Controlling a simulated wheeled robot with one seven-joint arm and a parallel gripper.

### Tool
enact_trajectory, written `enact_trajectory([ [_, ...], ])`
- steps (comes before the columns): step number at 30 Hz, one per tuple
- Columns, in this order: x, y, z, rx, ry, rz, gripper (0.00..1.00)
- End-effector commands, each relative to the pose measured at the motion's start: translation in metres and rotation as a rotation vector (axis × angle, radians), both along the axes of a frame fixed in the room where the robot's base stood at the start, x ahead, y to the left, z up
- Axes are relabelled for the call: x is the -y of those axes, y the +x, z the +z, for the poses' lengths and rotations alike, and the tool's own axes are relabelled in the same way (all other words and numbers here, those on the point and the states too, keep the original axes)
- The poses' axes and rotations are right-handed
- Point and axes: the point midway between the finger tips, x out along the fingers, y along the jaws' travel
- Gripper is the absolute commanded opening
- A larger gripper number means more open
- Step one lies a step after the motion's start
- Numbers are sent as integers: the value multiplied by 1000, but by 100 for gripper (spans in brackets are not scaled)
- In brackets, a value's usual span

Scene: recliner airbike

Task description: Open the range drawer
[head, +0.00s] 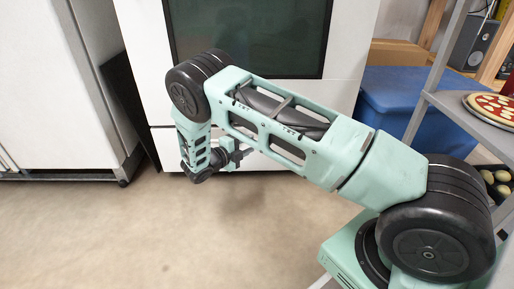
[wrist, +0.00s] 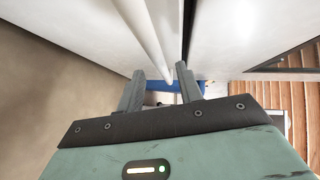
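The white range (head: 147,30) stands ahead with a dark window in its upper door. Its drawer (head: 163,146) is the low white panel near the floor, partly hidden by my arm. In the wrist view the drawer front (wrist: 75,35) is on the left, with a long white handle bar (wrist: 150,40). A dark seam separates it from the door panel (wrist: 235,30) on the right. The drawer looks closed. My gripper (head: 243,156) is low in front of the drawer. Its fingers (wrist: 160,78) are spread, with the bar's visible end between them in the picture; contact is unclear.
A white cabinet (head: 55,90) stands at the left. A blue bin (head: 400,95) is right of the range. A grey shelf (head: 470,115) with a pizza (head: 494,106) is at the far right. The floor (head: 120,225) at left and front is clear.

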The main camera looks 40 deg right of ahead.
Motion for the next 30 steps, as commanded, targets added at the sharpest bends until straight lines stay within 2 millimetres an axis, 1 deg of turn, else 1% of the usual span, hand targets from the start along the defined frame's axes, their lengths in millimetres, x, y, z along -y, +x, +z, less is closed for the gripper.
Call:
enact_trajectory([
  [1,11,2,-6,2,0,-3,36],
  [3,22,4,-8,1,0,-2,36],
  [6,35,7,-8,3,0,-2,36],
  [9,44,8,-8,2,0,-2,36],
  [13,49,9,-7,1,0,0,36],
  [21,50,9,-6,1,0,0,36],
  [23,50,9,-7,1,0,0,19],
  [24,50,9,-7,1,0,0,8],
  [25,50,9,-7,1,0,0,0],
  [30,49,9,-6,1,0,0,0],
])
